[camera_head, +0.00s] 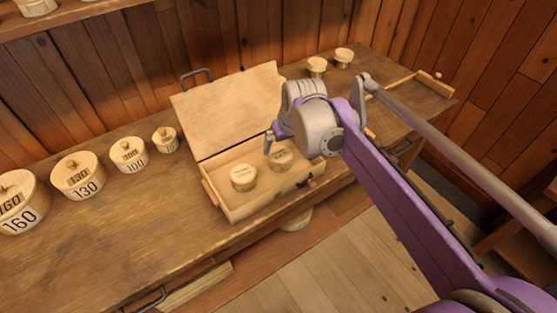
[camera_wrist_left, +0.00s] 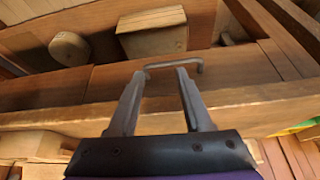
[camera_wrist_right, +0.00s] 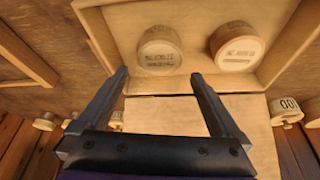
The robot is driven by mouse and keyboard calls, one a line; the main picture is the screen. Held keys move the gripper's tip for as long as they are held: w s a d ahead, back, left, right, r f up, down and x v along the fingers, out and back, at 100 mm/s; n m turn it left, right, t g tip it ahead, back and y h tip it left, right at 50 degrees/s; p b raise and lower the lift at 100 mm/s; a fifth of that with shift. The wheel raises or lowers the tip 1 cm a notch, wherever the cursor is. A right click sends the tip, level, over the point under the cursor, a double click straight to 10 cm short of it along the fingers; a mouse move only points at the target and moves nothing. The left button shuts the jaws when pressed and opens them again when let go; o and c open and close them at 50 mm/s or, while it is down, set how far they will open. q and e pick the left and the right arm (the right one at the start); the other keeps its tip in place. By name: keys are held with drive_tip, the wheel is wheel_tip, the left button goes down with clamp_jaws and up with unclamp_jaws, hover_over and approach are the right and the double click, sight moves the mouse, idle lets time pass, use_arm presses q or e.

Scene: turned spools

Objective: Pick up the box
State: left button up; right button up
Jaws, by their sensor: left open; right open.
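An open wooden box (camera_head: 230,208) stands on the bench with its lid (camera_head: 230,108) tilted back. Two round lidded spools lie inside, a nearer left one (camera_head: 243,177) and a right one (camera_head: 281,158). In the right wrist view the box's wall (camera_wrist_right: 275,75) and both spools show. My right gripper (camera_head: 268,142) is over the back right of the box, open, with nothing between its fingers. It also shows open in the right wrist view (camera_wrist_right: 159,75). My left gripper (camera_wrist_left: 160,75) is open and empty, with a metal handle (camera_wrist_left: 175,64) just beyond its tips; it is outside the head view.
Several round numbered containers, among them 160 (camera_head: 17,205) and 130 (camera_head: 78,178), stand in a row left of the box. Two small spools (camera_head: 316,67) stand at the back right. The bench front (camera_head: 110,250) is clear. The left wrist view shows a shelf with a wooden block (camera_wrist_left: 152,38).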

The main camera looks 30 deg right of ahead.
sight(280, 155)
drive_tip(key=x, duration=0.4)
drive_tip(key=b+x, duration=0.1)
drive_tip(key=x, duration=0.3)
drive_tip(key=shift+s, duration=0.25)
drive_tip(key=shift+c, duration=0.2)
drive_tip(key=c, duration=1)
